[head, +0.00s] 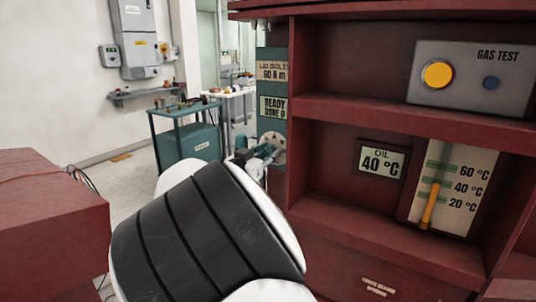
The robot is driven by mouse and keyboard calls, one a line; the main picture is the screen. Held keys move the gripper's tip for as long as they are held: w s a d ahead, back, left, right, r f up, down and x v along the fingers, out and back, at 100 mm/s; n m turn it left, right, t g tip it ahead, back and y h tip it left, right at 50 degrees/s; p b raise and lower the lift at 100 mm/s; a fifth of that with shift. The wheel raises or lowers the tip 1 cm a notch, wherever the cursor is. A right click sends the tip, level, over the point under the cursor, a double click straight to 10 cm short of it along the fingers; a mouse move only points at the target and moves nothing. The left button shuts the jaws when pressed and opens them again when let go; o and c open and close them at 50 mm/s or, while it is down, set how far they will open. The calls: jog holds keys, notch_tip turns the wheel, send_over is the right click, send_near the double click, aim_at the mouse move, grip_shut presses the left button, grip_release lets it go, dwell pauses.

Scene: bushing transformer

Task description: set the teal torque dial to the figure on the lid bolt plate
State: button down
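The lid bolt plate (273,70) reads "LID BOLTS 60 N m" on a narrow teal panel (274,123) at the left of the red cabinet. Below it a small display (273,107) reads "READY" and "DONE 0". A pale round face (272,147) shows lower on this panel, partly covered; I cannot tell whether it belongs to the torque dial, and no dial setting is readable. My arm fills the lower middle. My gripper (257,160) appears small beyond it, close in the picture to the round face; its fingers are too small and hidden to read.
The cabinet shelves (400,118) hold a gas test box (470,77), an oil display (382,161) reading 40 °C and a thermometer (455,187). A red block (50,215) stands at left. A teal cart (190,140) stands behind. Floor shows between them.

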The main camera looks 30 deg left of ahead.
jog(key=shift+m, duration=1.5)
jog(key=m, duration=0.4)
jog(key=shift+b, duration=0.3)
jog(key=m+b, duration=0.1)
jog(key=m, duration=0.3)
jog(key=m+b, duration=0.2)
jog(key=m, duration=0.1)
jog(key=shift+w+m, duration=0.1)
jog(key=shift+m, duration=0.3)
jog(key=m+b, duration=0.6)
jog(key=shift+f, duration=0.1)
jog(key=m+b, duration=0.4)
jog(key=b, duration=0.1)
jog(key=shift+m, duration=0.4)
jog(key=shift+r+m+b, duration=0.2)
jog(key=shift+m+b, duration=0.5)
jog(key=shift+b, duration=0.35)
